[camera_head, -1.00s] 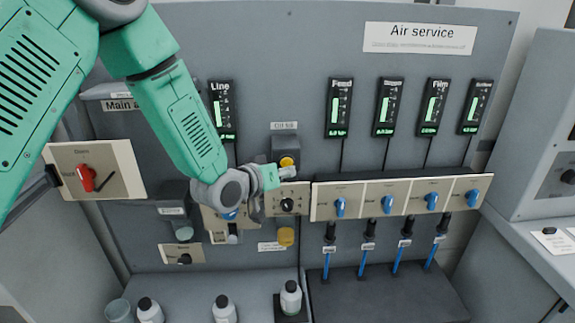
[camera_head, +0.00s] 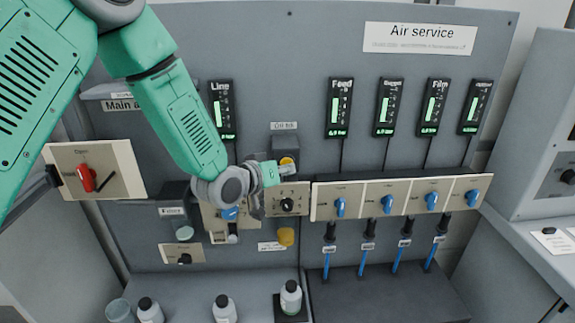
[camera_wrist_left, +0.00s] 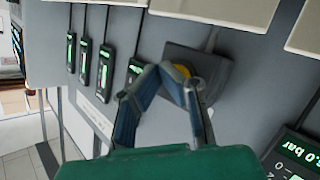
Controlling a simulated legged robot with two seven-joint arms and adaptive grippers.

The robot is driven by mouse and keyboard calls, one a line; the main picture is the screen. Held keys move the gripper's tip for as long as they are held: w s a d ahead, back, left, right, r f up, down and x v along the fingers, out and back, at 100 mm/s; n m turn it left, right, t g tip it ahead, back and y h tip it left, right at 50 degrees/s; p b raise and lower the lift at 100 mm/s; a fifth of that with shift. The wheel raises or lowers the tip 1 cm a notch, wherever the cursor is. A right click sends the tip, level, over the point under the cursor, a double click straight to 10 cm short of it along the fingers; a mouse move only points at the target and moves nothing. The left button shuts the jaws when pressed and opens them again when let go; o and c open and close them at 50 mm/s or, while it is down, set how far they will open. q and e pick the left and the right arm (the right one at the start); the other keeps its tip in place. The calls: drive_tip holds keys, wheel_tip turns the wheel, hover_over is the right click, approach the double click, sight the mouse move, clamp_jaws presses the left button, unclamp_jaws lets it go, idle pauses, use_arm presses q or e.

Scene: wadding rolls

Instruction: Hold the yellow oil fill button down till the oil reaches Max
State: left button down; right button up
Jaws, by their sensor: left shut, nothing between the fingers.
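The yellow oil fill button (camera_head: 287,158) sits on a dark square housing under a small label on the grey panel. My left gripper (camera_head: 287,169) is shut and empty, its tips at the lower part of the button. In the left wrist view the shut fingertips (camera_wrist_left: 183,74) overlap the yellow button (camera_wrist_left: 181,87), partly hiding it. I cannot tell whether the button is pressed in. A yellow bowl (camera_head: 286,237) hangs lower on the panel, below a black knob; its oil level and any Max mark are too small to read. My right gripper is not in view.
A beige strip with several blue knobs (camera_head: 387,204) runs right of my gripper, below lit gauges (camera_head: 340,108). A red-handled switch (camera_head: 86,178) is at the left. Bottles, including one with a black cap (camera_head: 291,298), stand along the ledge below.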

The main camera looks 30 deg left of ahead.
use_arm(q)
drive_tip(key=shift+w+a, duration=0.2)
drive_tip(key=shift+w, duration=0.15)
idle(1.2)
drive_tip(key=shift+s+d, duration=0.1)
drive_tip(key=shift+s, duration=0.05)
idle(5.1)
drive_tip(key=shift+s+d, duration=0.35)
drive_tip(key=shift+s, duration=0.25)
drive_tip(key=shift+s+d, duration=0.45)
drive_tip(key=shift+s, duration=0.25)
drive_tip(key=shift+s+d, duration=0.45)
drive_tip(key=shift+s, duration=0.3)
drive_tip(key=shift+s+d, duration=0.45)
drive_tip(key=shift+s, duration=0.25)
